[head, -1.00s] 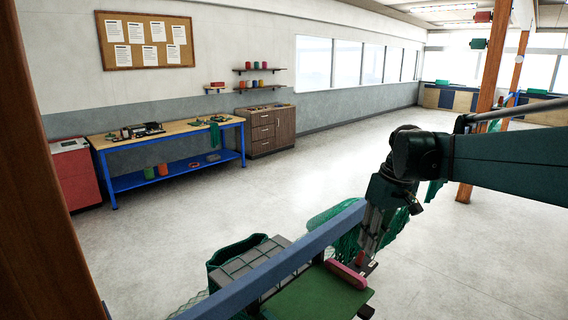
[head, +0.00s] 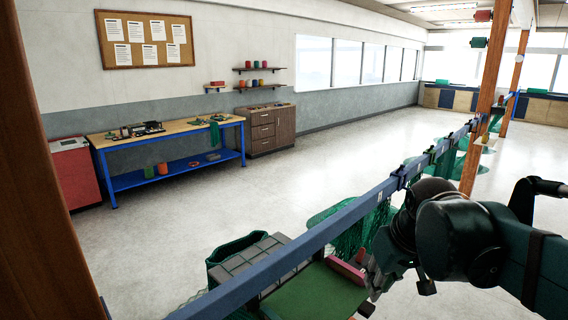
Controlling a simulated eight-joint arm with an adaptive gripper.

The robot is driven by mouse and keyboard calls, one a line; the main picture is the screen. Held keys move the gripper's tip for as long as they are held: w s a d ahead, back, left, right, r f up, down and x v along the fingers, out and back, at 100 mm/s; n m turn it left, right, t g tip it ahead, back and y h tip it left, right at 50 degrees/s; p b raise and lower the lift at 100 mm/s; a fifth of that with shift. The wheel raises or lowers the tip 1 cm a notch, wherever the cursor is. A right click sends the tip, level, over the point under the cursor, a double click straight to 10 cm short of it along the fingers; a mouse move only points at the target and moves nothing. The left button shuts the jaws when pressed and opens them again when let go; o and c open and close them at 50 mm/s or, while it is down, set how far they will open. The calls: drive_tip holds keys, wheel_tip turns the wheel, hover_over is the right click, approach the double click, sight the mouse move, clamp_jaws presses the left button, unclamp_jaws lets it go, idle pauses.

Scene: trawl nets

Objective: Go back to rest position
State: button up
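My arm comes in from the right edge, and its dark wrist fills the lower right of the head view. My gripper (head: 376,281) is beyond and below the wrist, beside the pink-red block at the right end of the green board. The wrist hides most of it, so I cannot see whether its fingers are open or hold anything. The pink-red block (head: 346,271) lies at the far right edge of the green board (head: 312,295).
A long blue rail (head: 330,228) with green nets (head: 365,235) runs diagonally away to a wooden post (head: 487,100). A grey compartmented tray (head: 250,262) stands left of the board. A blue workbench (head: 165,140) and a wooden cabinet (head: 271,130) stand far off. The floor between is clear.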

drive_tip(key=s+f+m+t+b, duration=0.1)
drive_tip(key=s+f+m+t, duration=0.1)
drive_tip(key=s+f, duration=0.5)
drive_tip(key=shift+s+a+f+t+h, duration=0.3)
drive_tip(key=shift+s+t, duration=0.2)
drive_tip(key=shift+s, duration=1.1)
